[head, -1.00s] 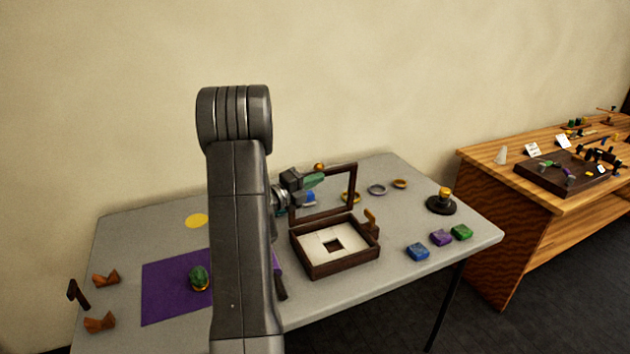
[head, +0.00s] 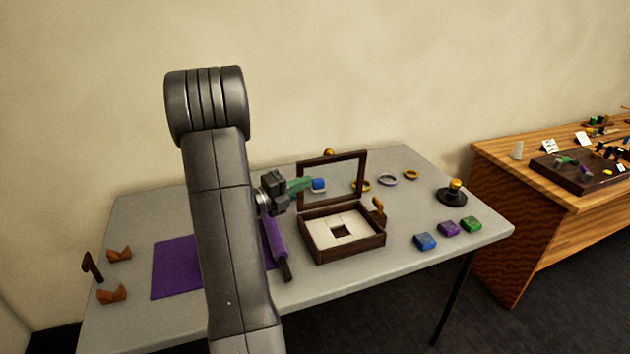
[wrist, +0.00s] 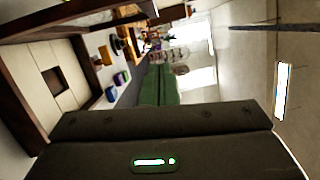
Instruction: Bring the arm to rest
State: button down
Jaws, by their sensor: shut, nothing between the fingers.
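My arm (head: 215,200) rises through the left middle of the head view and bends over toward the table. My gripper (head: 303,186) has green fingers and hangs left of the open lid frame of a dark wooden box. The fingers are shut with nothing between them. In the wrist view the shut green fingers (wrist: 158,88) point away from the camera into the room. A blue piece (head: 318,184) appears just past the fingertips in the head view, apart from their grip.
The open box (head: 345,253) stands close right of my gripper on the grey table (head: 400,290). A purple mat (head: 175,270) lies left, partly behind my arm. Blue (head: 425,241), purple (head: 448,228) and green (head: 471,224) blocks sit at right. A wooden bench (head: 505,225) stands farther right.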

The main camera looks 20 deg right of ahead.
jog(key=shift+s+a, duration=0.2)
jog(key=shift+a, duration=0.4)
jog(key=shift+d, duration=0.1)
